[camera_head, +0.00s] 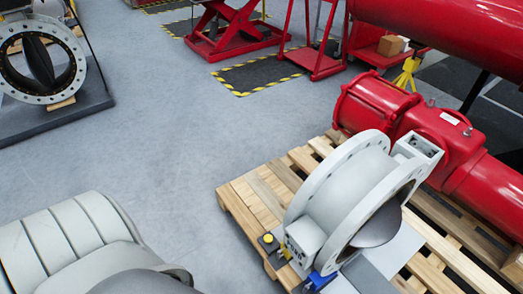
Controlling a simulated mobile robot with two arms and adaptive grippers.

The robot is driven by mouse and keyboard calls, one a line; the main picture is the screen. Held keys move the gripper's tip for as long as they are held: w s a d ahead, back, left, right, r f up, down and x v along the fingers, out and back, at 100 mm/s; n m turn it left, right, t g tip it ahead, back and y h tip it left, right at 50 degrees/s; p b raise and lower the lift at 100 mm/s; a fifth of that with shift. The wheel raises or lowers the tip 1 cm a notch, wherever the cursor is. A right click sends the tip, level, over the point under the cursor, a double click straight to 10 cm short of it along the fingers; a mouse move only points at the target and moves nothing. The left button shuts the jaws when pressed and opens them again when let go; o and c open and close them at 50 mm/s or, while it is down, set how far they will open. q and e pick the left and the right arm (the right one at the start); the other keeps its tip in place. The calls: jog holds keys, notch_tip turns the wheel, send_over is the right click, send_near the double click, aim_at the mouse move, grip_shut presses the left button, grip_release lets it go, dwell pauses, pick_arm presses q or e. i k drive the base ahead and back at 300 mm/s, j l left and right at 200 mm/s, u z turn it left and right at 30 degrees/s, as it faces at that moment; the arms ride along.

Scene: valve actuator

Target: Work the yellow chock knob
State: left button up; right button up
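The yellow knob (268,239) is small and round and sits on top of a dark block at the left edge of the wooden pallet (240,205). It stands just left of the light grey valve body (345,190), which rests on the pallet with its round opening facing right. Whether the knob is up or pressed cannot be told at this size. A blue part (320,280) lies low in front of the valve. Neither gripper shows; only a white part of my own body fills the lower left corner.
A large red actuator (440,140) joins the valve and extends right. A second flanged valve (40,65) stands on a dark platform at upper left. A red lift table (235,30), a red cart (315,60) and a cardboard box (391,45) are behind. Grey floor between is clear.

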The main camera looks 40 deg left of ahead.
aim_at(268, 239)
jog(key=u, duration=0.95)
jog(key=i+j, duration=0.1)
jog(key=j+z, duration=0.05)
